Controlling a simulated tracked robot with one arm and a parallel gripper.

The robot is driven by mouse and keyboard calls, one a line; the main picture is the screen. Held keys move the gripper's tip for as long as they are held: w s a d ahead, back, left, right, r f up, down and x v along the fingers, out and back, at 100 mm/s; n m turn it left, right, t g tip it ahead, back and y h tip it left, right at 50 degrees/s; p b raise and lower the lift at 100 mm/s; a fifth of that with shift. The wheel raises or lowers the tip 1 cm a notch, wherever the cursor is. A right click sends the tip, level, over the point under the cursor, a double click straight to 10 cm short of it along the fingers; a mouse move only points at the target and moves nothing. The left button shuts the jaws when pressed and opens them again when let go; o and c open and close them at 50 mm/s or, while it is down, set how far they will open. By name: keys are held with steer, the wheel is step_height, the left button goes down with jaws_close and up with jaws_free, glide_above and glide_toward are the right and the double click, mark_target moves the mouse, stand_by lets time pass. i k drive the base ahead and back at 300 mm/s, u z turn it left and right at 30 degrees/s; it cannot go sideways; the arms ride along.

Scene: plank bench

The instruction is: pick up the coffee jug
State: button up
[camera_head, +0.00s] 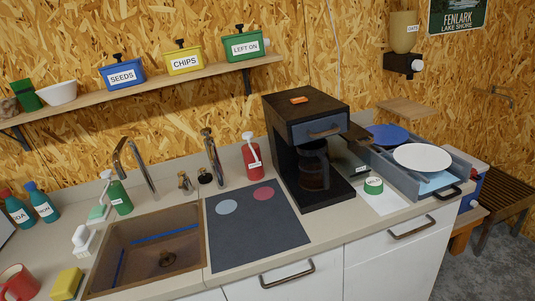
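The coffee jug (314,170) is a dark glass pot with a black handle on its right side. It stands upright inside the black coffee machine (290,130), on the machine's base and under its upper housing. The housing and the left column hide part of the jug's top and left side. My gripper does not show in the camera_head view, so its opening and its place relative to the jug cannot be seen.
A dark mat (250,230) lies left of the machine, with a red bottle (252,159) behind it. Green tape (373,185) sits to the right, beside a grey tray (440,184) with plates. The sink (150,250) is further left. A shelf (150,85) with bins hangs above.

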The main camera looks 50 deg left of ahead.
mark_target(313, 163)
steer(key=u, duration=0.55)
steer(key=i, duration=0.95)
steer(key=u, duration=0.9)
steer(key=i, duration=0.35)
steer(key=u, duration=0.2)
steer(key=k, duration=0.9)
steer(key=u, duration=0.2)
steer(key=i, duration=0.9)
steer(key=z, duration=0.05)
